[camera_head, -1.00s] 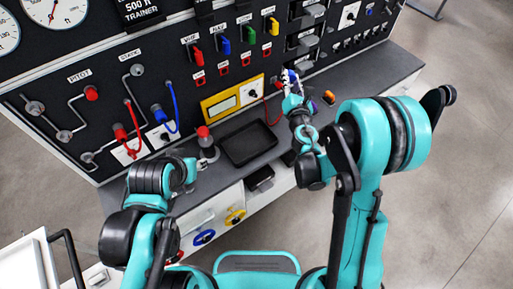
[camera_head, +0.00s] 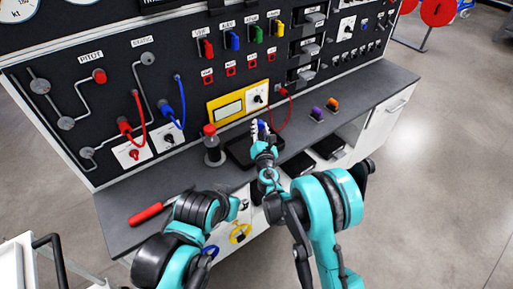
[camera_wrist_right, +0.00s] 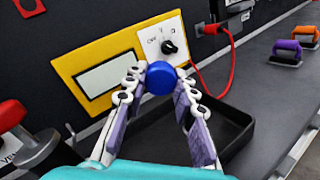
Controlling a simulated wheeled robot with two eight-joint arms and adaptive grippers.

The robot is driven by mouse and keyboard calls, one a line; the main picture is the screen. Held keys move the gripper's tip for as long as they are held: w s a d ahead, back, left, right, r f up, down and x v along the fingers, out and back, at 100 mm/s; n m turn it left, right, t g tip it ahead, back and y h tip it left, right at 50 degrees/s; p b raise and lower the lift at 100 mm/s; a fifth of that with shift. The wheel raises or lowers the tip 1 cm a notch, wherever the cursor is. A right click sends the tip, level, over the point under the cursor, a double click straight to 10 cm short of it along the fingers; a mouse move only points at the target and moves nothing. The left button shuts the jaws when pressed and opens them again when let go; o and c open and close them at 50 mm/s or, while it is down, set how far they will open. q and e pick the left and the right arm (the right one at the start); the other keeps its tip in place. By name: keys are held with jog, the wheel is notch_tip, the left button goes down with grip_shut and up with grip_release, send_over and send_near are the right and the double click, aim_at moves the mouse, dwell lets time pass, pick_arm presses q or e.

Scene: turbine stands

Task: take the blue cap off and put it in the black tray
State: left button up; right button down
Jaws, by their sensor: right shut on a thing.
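The blue cap (camera_wrist_right: 160,78) is held between the fingertips of my right gripper (camera_wrist_right: 160,86), which is shut on it. The cap is round and shows in front of the black tray and the yellow panel in the right wrist view. In the head view my right gripper (camera_head: 262,132) is at the black tray (camera_head: 236,152), with the cap small between its fingers. The tray (camera_wrist_right: 236,128) looks empty where it shows; its near part is hidden by my gripper. My left arm is low at the left in the head view; its fingers are not clear.
A red-topped bottle (camera_head: 211,148) stands left of the tray. A purple piece (camera_head: 317,114) and an orange piece (camera_head: 332,105) lie on the bench to the right. A red cable (camera_head: 286,112) hangs from the panel behind. A red-handled tool (camera_head: 146,214) lies at the left.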

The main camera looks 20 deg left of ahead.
jog(key=shift+f+b, duration=0.75)
jog(key=shift+f, duration=1.15)
jog(key=c, duration=1.2)
grip_release()
jog(key=shift+o, duration=0.2)
jog(key=v, duration=0.7)
jog(key=shift+s, duration=0.25)
jog(key=shift+d+r, duration=0.1)
jog(key=shift+d, duration=0.05)
